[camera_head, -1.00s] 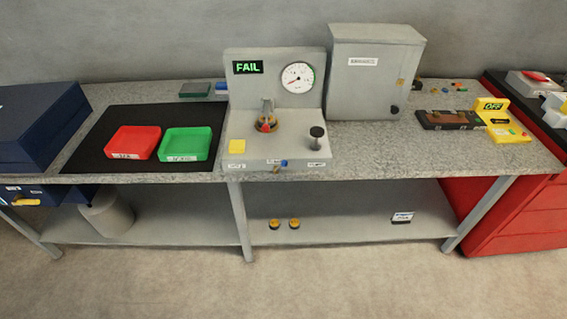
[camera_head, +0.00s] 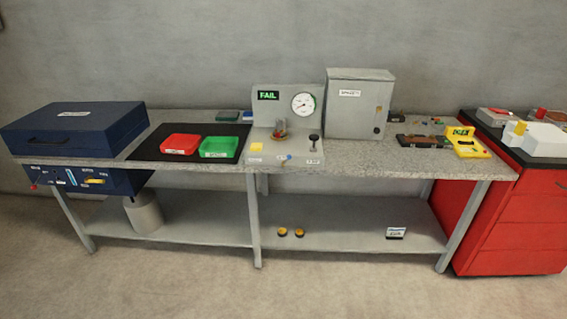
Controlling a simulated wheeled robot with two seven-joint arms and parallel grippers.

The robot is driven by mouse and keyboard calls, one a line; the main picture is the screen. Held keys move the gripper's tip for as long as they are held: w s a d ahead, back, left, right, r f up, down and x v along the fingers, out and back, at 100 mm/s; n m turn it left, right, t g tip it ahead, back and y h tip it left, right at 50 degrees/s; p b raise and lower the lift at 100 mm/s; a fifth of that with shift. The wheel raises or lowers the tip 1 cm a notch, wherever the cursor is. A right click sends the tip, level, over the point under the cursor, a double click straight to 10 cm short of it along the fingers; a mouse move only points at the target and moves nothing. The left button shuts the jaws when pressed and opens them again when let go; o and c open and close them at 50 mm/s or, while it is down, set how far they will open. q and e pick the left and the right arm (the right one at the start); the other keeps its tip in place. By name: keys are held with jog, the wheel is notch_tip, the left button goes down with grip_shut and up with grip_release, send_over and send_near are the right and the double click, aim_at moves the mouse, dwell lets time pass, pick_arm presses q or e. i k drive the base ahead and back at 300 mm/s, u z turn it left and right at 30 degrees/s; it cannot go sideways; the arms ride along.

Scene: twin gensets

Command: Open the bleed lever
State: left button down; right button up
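A grey test stand (camera_head: 262,104) with a round gauge (camera_head: 303,104) and a display reading FAIL (camera_head: 268,95) stands on the workbench near the middle. On its base are a small fitting with red and brass parts (camera_head: 279,135), a yellow block (camera_head: 256,146), a black knob on a stem (camera_head: 314,138) and a small blue part (camera_head: 289,157) at the front edge. Which of these is the bleed lever I cannot tell at this size. Neither of my grippers is in view.
On the grey workbench (camera_head: 360,157) are a red tray (camera_head: 181,144), a green tray (camera_head: 219,147), a blue case (camera_head: 75,128), a grey cabinet (camera_head: 352,108) and a yellow device reading OFF (camera_head: 467,143). A red tool chest (camera_head: 520,220) stands right. The floor in front is clear.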

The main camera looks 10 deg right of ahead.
aim_at(288, 157)
jog(key=u, duration=0.5)
jog(key=i, duration=1.65)
jog(key=z, duration=0.4)
